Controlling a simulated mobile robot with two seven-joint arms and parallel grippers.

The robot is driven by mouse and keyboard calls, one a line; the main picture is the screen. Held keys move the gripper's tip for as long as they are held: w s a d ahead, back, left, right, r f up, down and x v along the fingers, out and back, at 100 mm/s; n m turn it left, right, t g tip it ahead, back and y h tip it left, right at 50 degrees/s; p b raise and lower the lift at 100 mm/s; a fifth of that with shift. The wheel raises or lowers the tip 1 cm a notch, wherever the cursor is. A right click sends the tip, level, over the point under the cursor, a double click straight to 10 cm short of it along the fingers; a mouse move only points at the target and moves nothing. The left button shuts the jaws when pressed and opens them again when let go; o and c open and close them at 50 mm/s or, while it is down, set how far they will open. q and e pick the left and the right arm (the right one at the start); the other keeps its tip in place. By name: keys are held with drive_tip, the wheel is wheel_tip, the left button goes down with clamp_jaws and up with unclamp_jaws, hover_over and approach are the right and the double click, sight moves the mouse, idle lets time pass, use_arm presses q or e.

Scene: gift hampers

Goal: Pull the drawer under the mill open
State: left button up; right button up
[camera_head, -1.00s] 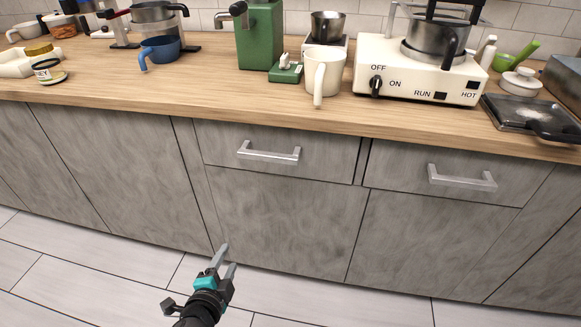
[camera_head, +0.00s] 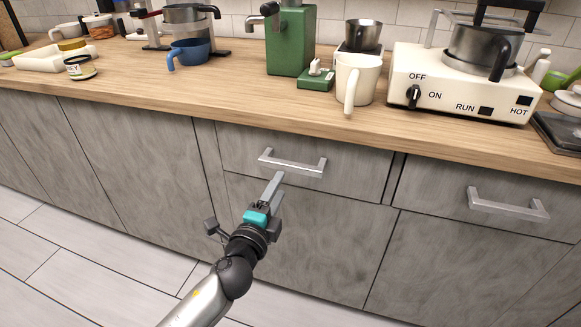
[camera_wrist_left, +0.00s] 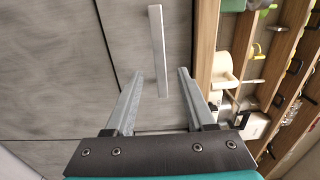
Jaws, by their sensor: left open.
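The green machine (camera_head: 290,42), which looks like the mill, stands on the counter above a grey drawer (camera_head: 345,175). This drawer is shut flush with the cabinet front. Its silver bar handle (camera_head: 292,163) is level and stands out from the front. My left gripper (camera_head: 278,183) is open and empty, just below the handle's middle in the head view. In the left wrist view, the handle (camera_wrist_left: 157,50) runs upright, its lower end between the open fingers of my left gripper (camera_wrist_left: 160,73). I cannot tell whether they touch it. My right gripper is not in view.
A second shut drawer with its own handle (camera_head: 508,204) is to the right. The wooden counter (camera_head: 200,95) overhangs the drawers and holds a white mug (camera_head: 357,78), a blue jug (camera_head: 189,53) and a cream heater (camera_head: 465,85). The tiled floor (camera_head: 90,250) in front is clear.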

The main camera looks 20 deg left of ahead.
sight(289, 169)
use_arm(q)
drive_tip(key=w+b, duration=0.1)
drive_tip(key=w, duration=0.6)
drive_tip(key=shift+w+d, duration=0.1)
drive_tip(key=shift+w+b, duration=0.4)
drive_tip(key=shift+w, duration=0.5)
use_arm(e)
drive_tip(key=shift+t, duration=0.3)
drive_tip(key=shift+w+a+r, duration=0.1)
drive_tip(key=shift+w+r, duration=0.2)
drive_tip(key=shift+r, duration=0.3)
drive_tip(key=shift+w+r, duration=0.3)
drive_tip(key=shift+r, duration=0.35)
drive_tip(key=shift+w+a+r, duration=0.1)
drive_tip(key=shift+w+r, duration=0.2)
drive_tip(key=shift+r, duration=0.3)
use_arm(q)
clamp_jaws()
